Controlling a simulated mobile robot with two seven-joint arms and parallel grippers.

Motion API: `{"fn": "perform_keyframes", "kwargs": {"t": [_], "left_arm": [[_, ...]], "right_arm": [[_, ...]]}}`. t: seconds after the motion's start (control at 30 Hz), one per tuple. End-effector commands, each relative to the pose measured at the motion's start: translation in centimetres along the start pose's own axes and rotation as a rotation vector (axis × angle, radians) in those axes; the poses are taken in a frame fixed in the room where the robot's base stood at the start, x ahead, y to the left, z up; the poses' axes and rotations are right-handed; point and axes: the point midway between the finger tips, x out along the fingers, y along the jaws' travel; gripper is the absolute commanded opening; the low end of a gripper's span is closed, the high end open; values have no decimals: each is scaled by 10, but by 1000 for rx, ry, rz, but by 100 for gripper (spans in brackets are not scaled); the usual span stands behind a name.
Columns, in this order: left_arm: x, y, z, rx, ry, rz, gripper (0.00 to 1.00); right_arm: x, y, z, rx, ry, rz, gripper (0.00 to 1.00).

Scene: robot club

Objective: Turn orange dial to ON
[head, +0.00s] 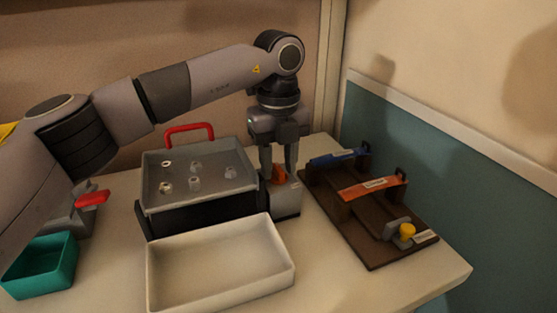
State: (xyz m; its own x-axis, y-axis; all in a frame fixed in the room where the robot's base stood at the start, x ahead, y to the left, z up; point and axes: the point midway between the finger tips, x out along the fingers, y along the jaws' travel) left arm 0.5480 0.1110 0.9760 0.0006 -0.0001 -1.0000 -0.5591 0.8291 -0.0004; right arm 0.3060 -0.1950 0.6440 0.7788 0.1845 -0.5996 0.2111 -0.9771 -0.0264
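The orange dial (279,175) is on top of a small grey box (287,203), at the right end of the grey tray. My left gripper (278,172) points down over the box, with its two fingers apart, one on each side of the dial in this view. I cannot tell whether the fingers touch the dial. The fingers partly frame the dial, and no ON mark on the box is readable. My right gripper is not in view.
A grey tray (213,207) with several small metal parts and a red handle (189,133) stands left of the box. A white bin (158,285) is in front. A brown board (366,254) with blue, orange and yellow parts is right. A teal bin (72,271) is far left.

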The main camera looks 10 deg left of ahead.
Motion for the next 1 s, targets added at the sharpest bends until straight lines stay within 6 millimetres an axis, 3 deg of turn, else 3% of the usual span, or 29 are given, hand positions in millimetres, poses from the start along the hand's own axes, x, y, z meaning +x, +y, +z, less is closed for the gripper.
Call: {"fn": "perform_keyframes", "kwargs": {"t": [0.03,0.1,0.13,0.57,1.0], "left_arm": [[0,0,0,0,0,0,25],[0,0,0,0,0,0,2],[0,0,0,0,0,0,0],[-1,0,0,56,1,1,0],[-2,0,0,395,1,1,0]], "right_arm": [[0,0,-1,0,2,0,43],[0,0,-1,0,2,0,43],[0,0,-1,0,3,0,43],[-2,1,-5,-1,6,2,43],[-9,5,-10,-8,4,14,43]]}}
